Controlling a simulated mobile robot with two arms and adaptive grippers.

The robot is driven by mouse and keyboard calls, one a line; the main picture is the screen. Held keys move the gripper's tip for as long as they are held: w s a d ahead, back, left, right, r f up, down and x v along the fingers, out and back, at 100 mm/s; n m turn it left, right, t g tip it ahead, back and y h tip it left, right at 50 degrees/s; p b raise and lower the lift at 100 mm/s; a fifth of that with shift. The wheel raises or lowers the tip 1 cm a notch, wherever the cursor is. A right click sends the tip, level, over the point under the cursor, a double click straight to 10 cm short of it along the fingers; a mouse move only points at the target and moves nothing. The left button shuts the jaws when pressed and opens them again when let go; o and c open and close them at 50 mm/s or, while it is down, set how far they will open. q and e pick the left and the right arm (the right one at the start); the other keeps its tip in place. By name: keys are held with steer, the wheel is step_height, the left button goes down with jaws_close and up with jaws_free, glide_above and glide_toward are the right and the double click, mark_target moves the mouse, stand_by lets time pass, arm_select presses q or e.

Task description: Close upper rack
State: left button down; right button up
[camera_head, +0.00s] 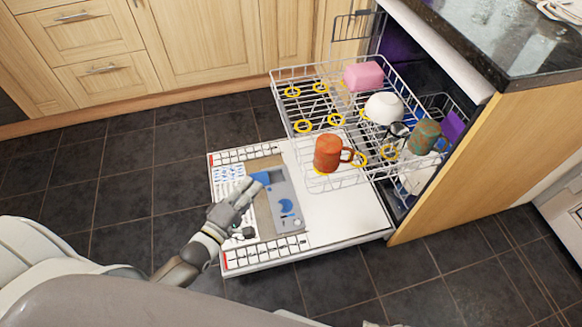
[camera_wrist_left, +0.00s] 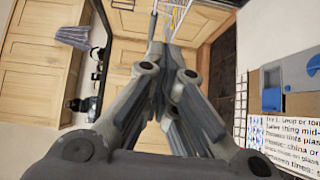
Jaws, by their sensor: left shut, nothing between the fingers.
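The upper rack (camera_head: 292,118) is a white wire basket with yellow rings, pulled out of the dishwasher above its lowered door (camera_head: 345,218). It holds a pink cup (camera_head: 363,75), a white bowl (camera_head: 384,108), an orange mug (camera_head: 328,154) and a green-brown mug (camera_head: 427,136). My left gripper (camera_head: 250,187) is shut and empty over the door's inner panel, left of and apart from the rack. In the left wrist view its fingers (camera_wrist_left: 160,48) point forward, and a bit of white wire rack shows beyond the tips.
The dishwasher sits under a dark granite counter (camera_head: 490,40) with a wooden side panel (camera_head: 490,165). Wooden cabinets (camera_head: 185,40) stand behind. The door carries a grey-blue dispenser panel (camera_head: 281,205). Dark tiled floor (camera_head: 130,180) is clear left of the door.

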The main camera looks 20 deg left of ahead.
arm_select(q)
steer(key=w+d+b, duration=0.1)
steer(key=w+d, duration=0.1)
steer(key=w, duration=0.4)
steer(key=w+d, duration=0.3)
steer(key=w, duration=0.3)
steer(key=shift+w+d+r+b, duration=0.15)
steer(key=shift+d+r+b, duration=0.1)
steer(key=shift+r+b, duration=0.15)
arm_select(e)
step_height(320, 180, up, 6)
steer(key=w, duration=0.2)
steer(key=shift+w+a, duration=0.1)
